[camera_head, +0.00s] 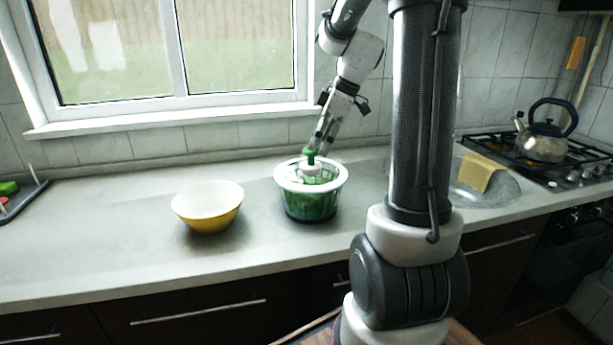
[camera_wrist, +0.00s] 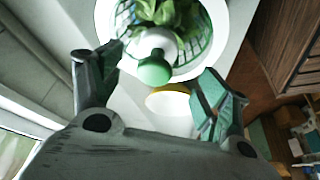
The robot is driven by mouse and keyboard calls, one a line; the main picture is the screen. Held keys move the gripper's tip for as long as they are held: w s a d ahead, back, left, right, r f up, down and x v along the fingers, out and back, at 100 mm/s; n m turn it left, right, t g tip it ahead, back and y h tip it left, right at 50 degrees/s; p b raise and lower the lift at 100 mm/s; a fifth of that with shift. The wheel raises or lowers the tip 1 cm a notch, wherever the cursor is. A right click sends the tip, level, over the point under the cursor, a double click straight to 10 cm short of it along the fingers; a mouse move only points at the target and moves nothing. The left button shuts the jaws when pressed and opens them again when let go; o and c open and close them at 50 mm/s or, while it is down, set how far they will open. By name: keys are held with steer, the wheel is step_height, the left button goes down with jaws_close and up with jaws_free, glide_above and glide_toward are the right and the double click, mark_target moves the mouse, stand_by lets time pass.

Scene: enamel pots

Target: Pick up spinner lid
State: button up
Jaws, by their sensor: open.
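The spinner lid (camera_head: 284,177) is a white ring with a green knob (camera_head: 311,157) on a white hub at its centre. It sits on top of the salad spinner bowl (camera_head: 310,205), which is dark and see-through with green inside. My gripper (camera_head: 321,146) is just above the knob, pointing down at a tilt. In the wrist view, my gripper's two fingers are spread wide and hold nothing. The green knob (camera_wrist: 154,71) shows between them; I cannot tell whether either finger touches it. Leafy greens show inside the lid's white rim (camera_wrist: 104,22).
A yellow bowl with a white inside (camera_head: 208,208) stands left of the spinner, apart from it. The window wall is behind. A sink with a yellow cloth (camera_head: 480,172) and a hob with a kettle (camera_head: 543,137) are at right. The counter's left part is mostly clear.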

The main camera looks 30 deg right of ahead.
mark_target(311, 163)
steer(key=x, duration=0.7)
steer(key=shift+w+d, duration=0.15)
steer(key=shift+w, duration=0.05)
steer(key=c, duration=1.2)
